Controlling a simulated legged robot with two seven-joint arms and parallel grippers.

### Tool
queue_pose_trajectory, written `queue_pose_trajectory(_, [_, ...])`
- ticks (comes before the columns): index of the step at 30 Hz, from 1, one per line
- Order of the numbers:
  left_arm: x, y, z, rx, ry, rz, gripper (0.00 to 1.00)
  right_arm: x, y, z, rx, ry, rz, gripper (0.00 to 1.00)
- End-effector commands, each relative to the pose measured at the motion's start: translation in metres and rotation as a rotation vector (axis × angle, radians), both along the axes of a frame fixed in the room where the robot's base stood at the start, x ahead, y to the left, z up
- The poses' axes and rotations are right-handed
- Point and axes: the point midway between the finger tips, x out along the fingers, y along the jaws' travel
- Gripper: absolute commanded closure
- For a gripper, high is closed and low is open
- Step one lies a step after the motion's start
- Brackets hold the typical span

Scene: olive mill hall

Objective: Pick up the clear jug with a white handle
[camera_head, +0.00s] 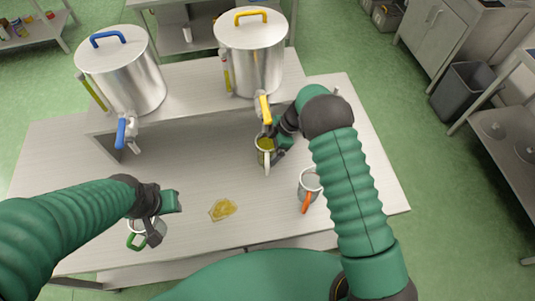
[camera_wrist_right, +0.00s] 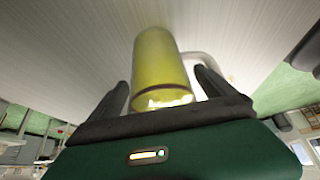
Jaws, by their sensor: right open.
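The clear jug with a white handle (camera_head: 264,144) stands on the table below the yellow tap, with yellow-green liquid in it. My right gripper (camera_head: 277,149) is at its right side, open. In the right wrist view the jug (camera_wrist_right: 162,65) rises between the two spread fingers (camera_wrist_right: 160,88), and its white handle (camera_wrist_right: 199,58) shows beside the right finger. I cannot tell whether the fingers touch it. My left gripper (camera_head: 163,219) is open over a jug with a green handle (camera_head: 136,241) and partly hides it.
A steel tank with a blue tap (camera_head: 125,75) and one with a yellow tap (camera_head: 252,58) stand on the raised shelf (camera_head: 190,84). A jug with an orange handle (camera_head: 309,183) stands right of the white-handled one.

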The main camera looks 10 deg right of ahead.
Motion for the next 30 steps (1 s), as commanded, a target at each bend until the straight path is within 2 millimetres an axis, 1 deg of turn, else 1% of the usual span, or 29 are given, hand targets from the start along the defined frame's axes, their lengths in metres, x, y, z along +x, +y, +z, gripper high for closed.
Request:
queue_pose_trajectory(3, [0.0,0.0,-0.0008,0.0,0.0,0.0,0.64,-0.0003,-0.0003,-0.0001,0.0,0.0,0.0,0.07])
queue_pose_trajectory(24, [0.0,0.0,-0.0007,0.0,0.0,0.0,0.64,-0.0003,-0.0009,0.0008,-0.001,-0.001,0.0,0.98])
queue_pose_trajectory(26, [0.0,0.0,-0.0006,0.0,0.0,0.0,0.64,0.0001,-0.0007,0.0014,0.0,-0.002,-0.001,1.0])
queue_pose_trajectory(30, [0.0,0.0,-0.0006,0.0,0.0,0.0,0.64,0.0,-0.0007,0.0014,0.0,-0.002,-0.001,1.0])
